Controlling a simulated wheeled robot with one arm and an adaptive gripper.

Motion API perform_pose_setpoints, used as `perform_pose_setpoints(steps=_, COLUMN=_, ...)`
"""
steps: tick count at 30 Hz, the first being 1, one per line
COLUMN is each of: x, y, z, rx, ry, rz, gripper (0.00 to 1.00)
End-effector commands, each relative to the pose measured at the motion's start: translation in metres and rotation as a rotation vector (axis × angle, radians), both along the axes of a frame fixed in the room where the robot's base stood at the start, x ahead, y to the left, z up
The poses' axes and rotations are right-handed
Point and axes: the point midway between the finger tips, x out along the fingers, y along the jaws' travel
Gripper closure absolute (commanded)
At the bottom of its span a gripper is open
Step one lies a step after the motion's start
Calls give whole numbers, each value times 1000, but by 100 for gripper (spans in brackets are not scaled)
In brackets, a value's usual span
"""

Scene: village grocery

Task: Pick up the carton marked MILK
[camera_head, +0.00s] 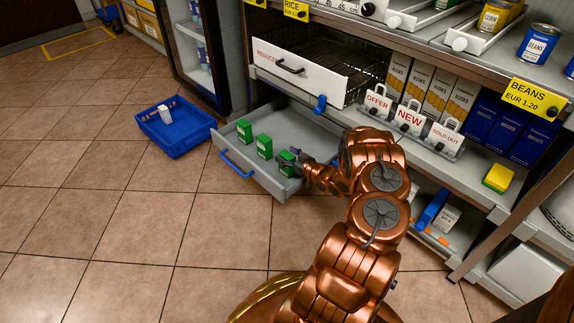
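My gripper (299,164) reaches into the open grey drawer (233,158) low on the shelf unit. Its fingers are at the nearest green carton (287,161), and I cannot tell whether they are closed on it. Two more green cartons stand upright in the drawer, one in the middle (264,146) and one at the far left (244,130). No lettering on the green cartons is readable, so I cannot tell which carton is marked MILK. A small white carton (165,114) is in the blue crate (190,138) on the floor.
A white carton with small dark print (447,219) stands on the bottom shelf. Above the drawer, a wire basket drawer (300,75) sticks out. Signs (410,118) and a yellow-green sponge (498,177) stand along the shelf edge. The tiled floor at left is clear.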

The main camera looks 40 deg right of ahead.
Motion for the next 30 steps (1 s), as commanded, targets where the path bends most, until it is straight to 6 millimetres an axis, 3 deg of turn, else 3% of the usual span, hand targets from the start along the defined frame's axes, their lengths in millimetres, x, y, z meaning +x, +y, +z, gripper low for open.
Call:
perform_pose_setpoints(steps=2, x=0, y=0, z=0, rx=0, ry=0, rz=0, gripper=42)
perform_pose_setpoints(steps=19, x=0, y=0, z=0, rx=-1, ry=0, rz=1, gripper=100)
perform_pose_setpoints(steps=30, x=0, y=0, z=3, rx=-1, ry=0, rz=1, gripper=100)
